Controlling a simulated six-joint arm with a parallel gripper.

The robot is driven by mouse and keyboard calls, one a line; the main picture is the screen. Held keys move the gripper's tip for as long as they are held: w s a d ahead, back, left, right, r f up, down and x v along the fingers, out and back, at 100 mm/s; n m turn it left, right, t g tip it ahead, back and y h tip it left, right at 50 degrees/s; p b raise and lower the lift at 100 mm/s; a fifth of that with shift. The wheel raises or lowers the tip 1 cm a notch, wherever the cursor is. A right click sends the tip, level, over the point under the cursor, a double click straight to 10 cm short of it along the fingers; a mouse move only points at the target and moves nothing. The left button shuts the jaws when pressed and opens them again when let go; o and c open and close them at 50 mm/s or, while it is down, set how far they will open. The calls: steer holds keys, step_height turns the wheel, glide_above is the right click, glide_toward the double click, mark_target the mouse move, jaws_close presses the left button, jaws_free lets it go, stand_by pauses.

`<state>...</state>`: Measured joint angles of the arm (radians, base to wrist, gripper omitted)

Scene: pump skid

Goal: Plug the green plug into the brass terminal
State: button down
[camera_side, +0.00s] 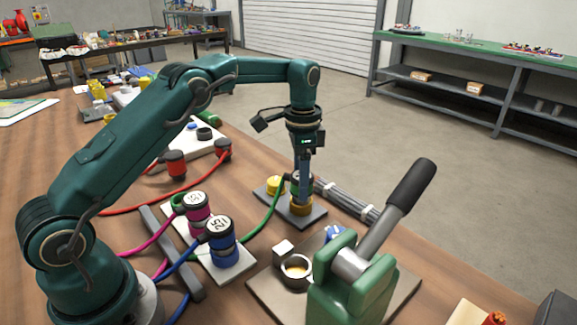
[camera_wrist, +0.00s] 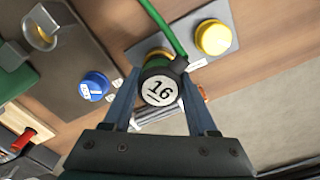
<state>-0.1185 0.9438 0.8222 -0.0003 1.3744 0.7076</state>
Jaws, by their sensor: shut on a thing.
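The green plug (camera_wrist: 161,88) has a black cap marked 16 and a green cable. My gripper (camera_wrist: 160,100) is shut on it, with one finger on each side in the wrist view. In the side view my gripper (camera_side: 303,180) points straight down and its fingers hide much of the plug. A brass terminal (camera_side: 302,207) is directly below the plug on a small grey plate (camera_side: 312,220). In the wrist view the brass terminal (camera_wrist: 158,53) shows only as an edge behind the cap. I cannot tell whether the plug touches it or how deep it sits.
A yellow terminal (camera_side: 274,184) is on the same plate, left of the brass one. Blue (camera_side: 222,240) and magenta (camera_side: 196,215) plugs stand on a white plate. A green lever device (camera_side: 350,275) is in front. Grey conduits (camera_side: 345,203) lie just right.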

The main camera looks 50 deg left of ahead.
steer(key=shift+f, duration=0.1)
steer(key=shift+c, duration=0.6)
jaws_free()
steer(key=shift+r, duration=2.55)
